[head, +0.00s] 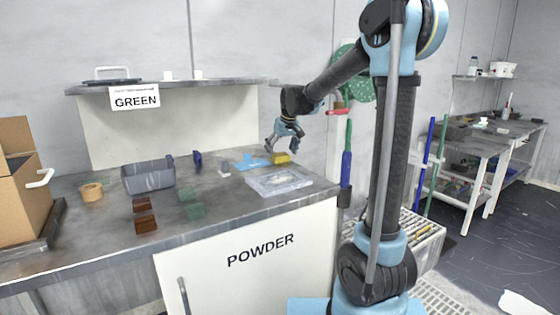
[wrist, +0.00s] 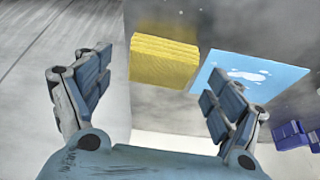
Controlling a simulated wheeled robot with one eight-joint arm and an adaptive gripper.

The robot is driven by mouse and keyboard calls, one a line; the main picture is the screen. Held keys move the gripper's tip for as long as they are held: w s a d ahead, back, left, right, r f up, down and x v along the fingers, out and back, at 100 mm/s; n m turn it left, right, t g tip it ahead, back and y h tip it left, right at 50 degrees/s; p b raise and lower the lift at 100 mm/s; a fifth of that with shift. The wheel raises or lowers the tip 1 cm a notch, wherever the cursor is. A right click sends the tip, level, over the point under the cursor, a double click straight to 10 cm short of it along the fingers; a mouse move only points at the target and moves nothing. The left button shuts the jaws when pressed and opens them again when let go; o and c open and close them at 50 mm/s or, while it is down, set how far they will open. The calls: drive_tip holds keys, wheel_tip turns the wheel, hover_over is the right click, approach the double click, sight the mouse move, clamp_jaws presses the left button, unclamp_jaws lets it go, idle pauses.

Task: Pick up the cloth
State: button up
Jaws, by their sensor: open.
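A yellow layered block that looks like a folded cloth (head: 281,158) lies on the grey bench near its back edge. In the wrist view the yellow cloth (wrist: 163,62) shows beyond and between my fingers. A flat blue sheet with white blotches (head: 249,162) lies beside it, and it also shows in the wrist view (wrist: 262,74), partly behind my right finger. My gripper (head: 281,144) is open and empty, close above the yellow cloth. In the wrist view its two fingers (wrist: 158,82) are spread wide apart, with nothing between them.
A clear shallow tray (head: 279,181) sits in front of the yellow cloth. A grey bin (head: 148,178), brown blocks (head: 145,214) and green blocks (head: 192,203) stand farther left. A dark blue item (wrist: 291,135) shows at the wrist view's right. A shelf (head: 175,86) overhangs the bench's back.

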sight(280, 154)
drive_tip(key=shift+x, duration=0.85)
drive_tip(key=c, duration=1)
drive_tip(key=shift+o, duration=0.2)
drive_tip(key=shift+r, duration=0.1)
wheel_tip(280, 154, up, 10)
drive_tip(key=shift+s, duration=0.1)
drive_tip(key=shift+c, duration=0.3)
